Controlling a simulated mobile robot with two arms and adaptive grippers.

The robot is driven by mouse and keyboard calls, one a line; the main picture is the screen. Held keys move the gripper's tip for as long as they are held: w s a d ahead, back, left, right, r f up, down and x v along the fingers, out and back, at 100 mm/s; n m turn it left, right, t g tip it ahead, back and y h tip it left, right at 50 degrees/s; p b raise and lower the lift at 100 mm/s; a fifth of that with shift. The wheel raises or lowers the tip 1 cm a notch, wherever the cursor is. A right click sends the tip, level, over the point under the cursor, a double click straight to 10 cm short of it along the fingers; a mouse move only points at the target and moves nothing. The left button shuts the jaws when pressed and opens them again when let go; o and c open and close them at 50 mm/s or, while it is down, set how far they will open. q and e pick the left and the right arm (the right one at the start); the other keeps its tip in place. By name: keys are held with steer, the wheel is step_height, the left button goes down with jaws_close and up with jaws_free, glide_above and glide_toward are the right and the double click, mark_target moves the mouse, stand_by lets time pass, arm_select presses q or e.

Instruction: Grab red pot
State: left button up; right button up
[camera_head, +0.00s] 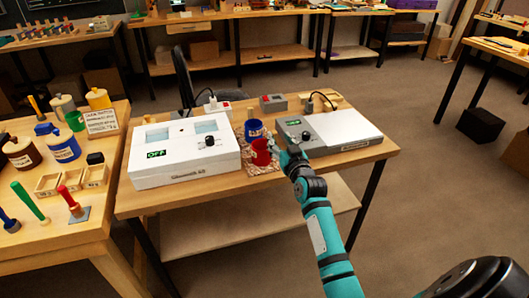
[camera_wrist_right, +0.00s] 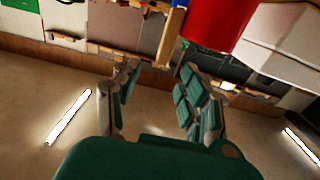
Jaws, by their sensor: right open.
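The red pot (camera_head: 261,153) stands on a patterned mat (camera_head: 254,171) on the wooden bench, between a white box and a grey device. A blue pot (camera_head: 254,129) stands just behind it. My right gripper (camera_head: 282,153) is just right of the red pot in the head view, and its arm comes in from the lower right. In the right wrist view the red pot (camera_wrist_right: 217,22) fills part of the top edge, beyond the spread fingers (camera_wrist_right: 158,80). The gap between the fingers is empty. My left gripper is not in view.
The white box (camera_head: 182,168) with a green display stands left of the pots. The grey and white device (camera_head: 343,135) stands close on the right. Another bench (camera_head: 55,240) with jars and tools is at the far left. Open floor lies on the right.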

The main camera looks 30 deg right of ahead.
mark_target(275, 134)
steer(key=shift+f+x, duration=0.1)
steer(key=shift+x, duration=1.25)
steer(key=shift+f+x, duration=0.15)
steer(key=shift+x, duration=1.2)
steer(key=shift+a, duration=0.1)
steer(key=shift+c, duration=0.3)
jaws_close()
